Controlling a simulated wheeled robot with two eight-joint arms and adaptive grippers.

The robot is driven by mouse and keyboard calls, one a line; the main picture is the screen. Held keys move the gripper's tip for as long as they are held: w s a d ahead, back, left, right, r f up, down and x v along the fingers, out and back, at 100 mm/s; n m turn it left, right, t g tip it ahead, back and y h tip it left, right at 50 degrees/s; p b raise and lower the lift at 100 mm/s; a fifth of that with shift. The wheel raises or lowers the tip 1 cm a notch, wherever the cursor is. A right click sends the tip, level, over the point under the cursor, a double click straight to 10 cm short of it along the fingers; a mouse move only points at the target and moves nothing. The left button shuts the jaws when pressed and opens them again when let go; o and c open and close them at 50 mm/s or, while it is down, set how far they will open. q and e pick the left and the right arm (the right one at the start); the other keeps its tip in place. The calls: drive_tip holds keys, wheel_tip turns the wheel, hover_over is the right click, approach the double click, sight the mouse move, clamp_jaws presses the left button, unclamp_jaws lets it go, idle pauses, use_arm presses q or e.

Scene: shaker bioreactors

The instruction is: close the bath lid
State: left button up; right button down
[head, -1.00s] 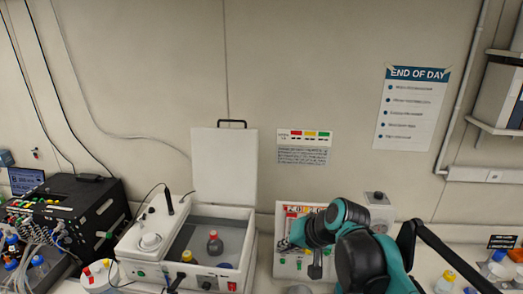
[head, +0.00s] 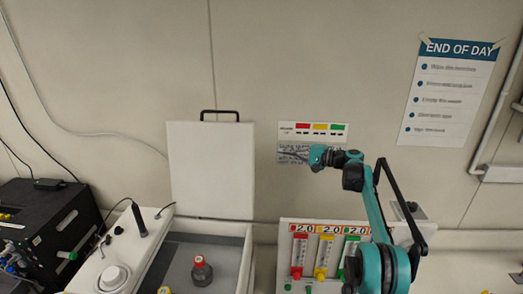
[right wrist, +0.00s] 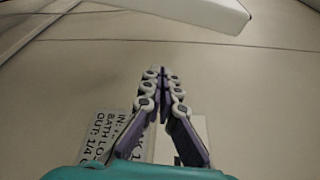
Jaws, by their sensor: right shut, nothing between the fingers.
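The bath lid (head: 212,172) is a white panel standing open and upright at the back of the water bath (head: 243,262), with a black handle (head: 220,115) on its top edge. A white edge, probably the lid (right wrist: 195,10), crosses the top of the right wrist view. My right gripper (head: 284,153) is raised right of the lid, in front of the wall sign, pointing left and apart from the lid. In the right wrist view its fingers (right wrist: 161,74) are shut and empty. My left gripper is not in view.
A red-capped bottle (head: 201,270) stands in the bath. A panel with red, yellow and green flow tubes (head: 325,256) stands right of the bath, below my right arm. A black instrument (head: 45,225) is at left. The wall sign (head: 312,133) is behind my gripper.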

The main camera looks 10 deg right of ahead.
drive_tip(key=r+p+x, duration=0.1)
drive_tip(key=p+x, duration=0.3)
drive_tip(key=x, duration=0.6)
drive_tip(key=s, duration=0.4)
drive_tip(key=shift+s+a+r+p, duration=0.15)
drive_tip(key=shift+s+a+p, duration=0.05)
drive_tip(key=shift+a+p, duration=0.2)
